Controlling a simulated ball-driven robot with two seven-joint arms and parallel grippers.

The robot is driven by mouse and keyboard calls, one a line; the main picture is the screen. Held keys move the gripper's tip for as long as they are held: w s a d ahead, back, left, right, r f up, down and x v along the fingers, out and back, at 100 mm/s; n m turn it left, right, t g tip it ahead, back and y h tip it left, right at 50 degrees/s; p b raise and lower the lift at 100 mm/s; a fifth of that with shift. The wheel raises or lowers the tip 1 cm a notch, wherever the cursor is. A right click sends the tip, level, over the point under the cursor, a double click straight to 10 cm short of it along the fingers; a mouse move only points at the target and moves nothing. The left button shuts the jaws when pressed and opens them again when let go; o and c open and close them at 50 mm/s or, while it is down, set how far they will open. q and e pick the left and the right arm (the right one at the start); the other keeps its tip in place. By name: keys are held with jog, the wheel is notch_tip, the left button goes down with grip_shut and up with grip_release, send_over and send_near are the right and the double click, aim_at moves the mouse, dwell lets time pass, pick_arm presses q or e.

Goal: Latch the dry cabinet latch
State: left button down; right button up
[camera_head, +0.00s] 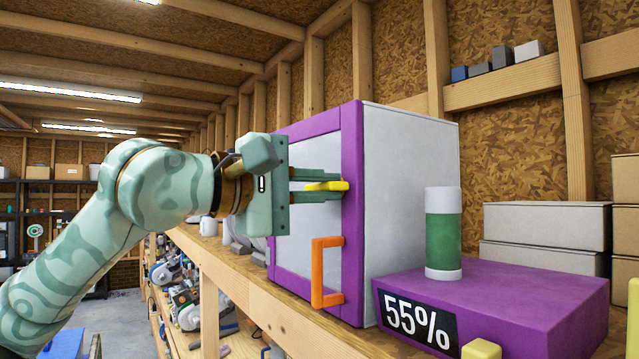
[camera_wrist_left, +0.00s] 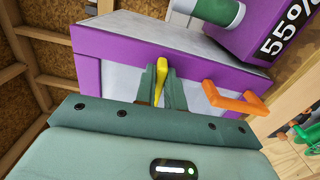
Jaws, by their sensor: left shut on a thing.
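The dry cabinet (camera_head: 412,190) is a grey-white box with a purple-framed door. It stands on the wooden bench, and the door looks closed against it. The yellow latch (camera_head: 327,186) sits on the door's purple frame above an orange handle (camera_head: 325,272). In the head view the latch lies about level. My left gripper (camera_head: 318,186) is shut on the yellow latch, with one finger above and one below it. In the left wrist view the latch (camera_wrist_left: 161,75) shows between the fingers, and the orange handle (camera_wrist_left: 232,100) is to their right. My right gripper is not in view.
A purple box (camera_head: 520,290) marked 55% stands right of the cabinet, with a green and white cylinder (camera_head: 443,235) on top. Grey boxes (camera_head: 545,222) are stacked behind it. The wooden bench (camera_head: 285,310) runs along in front, with open floor at the left.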

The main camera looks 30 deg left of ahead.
pick_arm(q)
jog(key=shift+f+m, duration=0.1)
jog(key=shift+m, duration=0.2)
dwell(0.4)
jog(key=c, duration=1.5)
grip_release()
jog(key=b+v, duration=0.3)
jog(key=v, duration=1.3)
jog(key=shift+s+a+b, duration=0.1)
jog(key=shift+s+b, duration=0.05)
jog(key=shift+b, duration=0.15)
